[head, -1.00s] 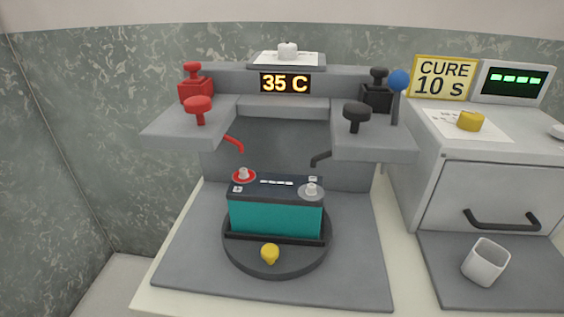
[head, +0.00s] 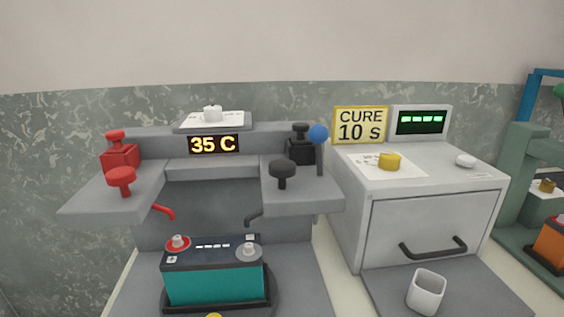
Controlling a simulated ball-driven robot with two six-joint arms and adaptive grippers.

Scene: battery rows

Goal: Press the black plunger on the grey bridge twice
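The black plunger (head: 282,172) stands upright on the right arm of the grey bridge (head: 212,168), at its front. A second black knob on a black block (head: 301,146) stands behind it. A red plunger (head: 121,180) and a red block with a knob (head: 120,155) stand on the left arm of the bridge. A teal battery (head: 215,282) with a red-ringed post and a grey-ringed post sits below the bridge. Nothing touches the black plunger. Neither of my grippers shows in the head view.
A blue ball on a grey post (head: 318,135) stands close right of the black block. A grey cabinet (head: 425,200) with a drawer handle is to the right, with a white cup (head: 426,291) before it. Green equipment (head: 520,165) and an orange battery (head: 552,243) are far right.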

